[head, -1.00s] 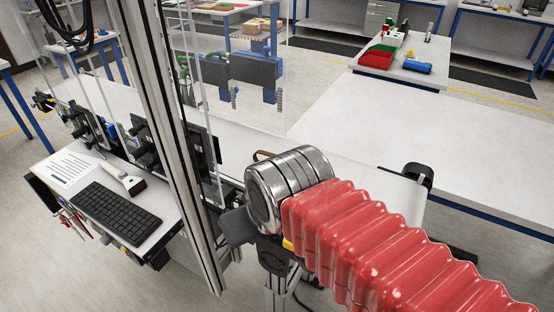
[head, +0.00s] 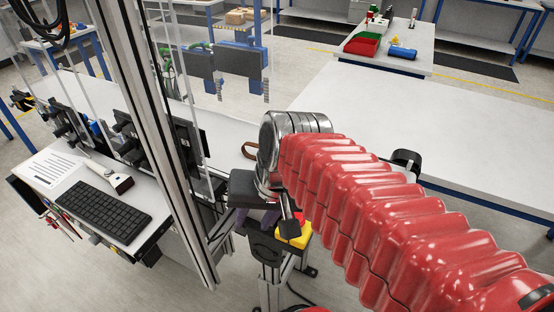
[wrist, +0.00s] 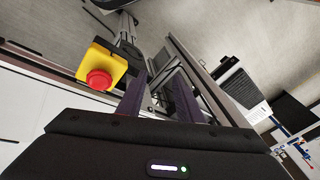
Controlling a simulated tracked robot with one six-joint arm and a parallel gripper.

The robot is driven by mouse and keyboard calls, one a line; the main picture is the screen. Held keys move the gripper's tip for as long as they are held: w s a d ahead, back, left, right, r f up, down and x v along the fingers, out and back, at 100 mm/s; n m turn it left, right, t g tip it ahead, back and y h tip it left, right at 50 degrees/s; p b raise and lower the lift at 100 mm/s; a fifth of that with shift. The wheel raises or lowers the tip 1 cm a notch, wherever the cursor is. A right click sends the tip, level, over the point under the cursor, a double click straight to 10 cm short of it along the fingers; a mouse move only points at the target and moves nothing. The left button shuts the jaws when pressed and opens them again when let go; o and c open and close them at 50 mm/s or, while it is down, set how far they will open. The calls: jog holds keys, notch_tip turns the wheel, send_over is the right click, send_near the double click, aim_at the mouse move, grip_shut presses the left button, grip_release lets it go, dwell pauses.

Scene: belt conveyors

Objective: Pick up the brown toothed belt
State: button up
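The brown toothed belt (head: 249,150) shows in the head view as a small brown loop on the white conveyor surface. My metal wrist hides part of it. My gripper (head: 252,214) hangs at the conveyor's near side, in front of and below the belt in the picture, apart from it. In the wrist view the two dark fingers of my gripper (wrist: 160,92) stand apart with nothing between them. I cannot make out the belt in the wrist view.
A yellow box with a red stop button (head: 294,233) is close beside my gripper; it also shows in the wrist view (wrist: 101,68). An aluminium post (head: 165,150) and clear panels stand left. A keyboard (head: 103,208) lies on the left desk. The white conveyor (head: 225,130) looks mostly clear.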

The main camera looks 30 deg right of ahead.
jog(key=w+d+r+m+t+y, duration=0.2)
jog(key=d+m+t, duration=0.2)
jog(key=d+m, duration=0.7)
jog(key=w+d+r+m+t+y, duration=0.2)
jog(key=d+m+t+y, duration=0.1)
jog(key=d+m, duration=0.8)
jog(key=shift+d+r+m+t+y, duration=0.3)
jog(key=shift+d+r+m+t, duration=0.1)
jog(key=shift+m, duration=0.8)
jog(key=shift+f, duration=0.1)
jog(key=shift+x, duration=4.35)
jog(key=shift+x, duration=2.6)
